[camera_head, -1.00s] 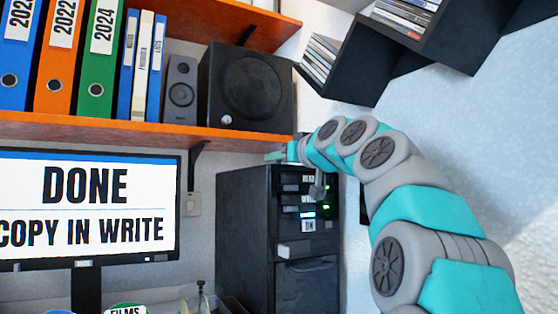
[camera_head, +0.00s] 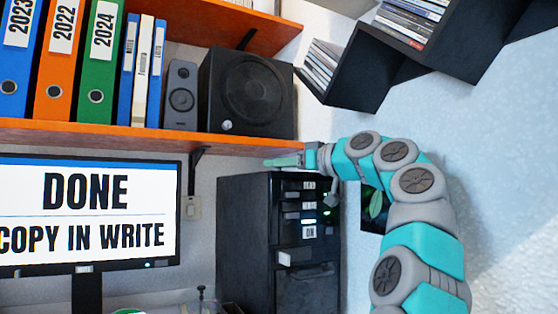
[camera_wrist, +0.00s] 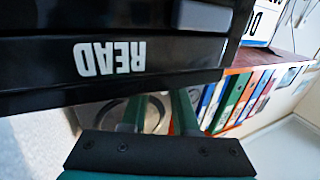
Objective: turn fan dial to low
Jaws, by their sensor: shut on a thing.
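A black tower unit (camera_head: 246,235) stands below the orange shelf, with small white labels and a green light on its front. A small dark knob-like shape (camera_head: 331,199) shows at the front's right edge; I cannot tell whether it is the fan dial, and no LOW mark is readable. My gripper (camera_head: 284,161) is at the tower's top front edge, fingers pointing left just under the shelf. In the wrist view, its green fingers (camera_wrist: 158,112) run behind the upside-down black panel marked READ (camera_wrist: 110,59). Their tips, and whatever they are shut on, are hidden.
The orange shelf (camera_head: 110,134) runs close above my gripper and carries binders (camera_head: 60,65) and a black speaker (camera_head: 247,92). A monitor (camera_head: 85,215) stands at left. Black disc shelves (camera_head: 357,75) hang at upper right. The wall at right is mostly clear.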

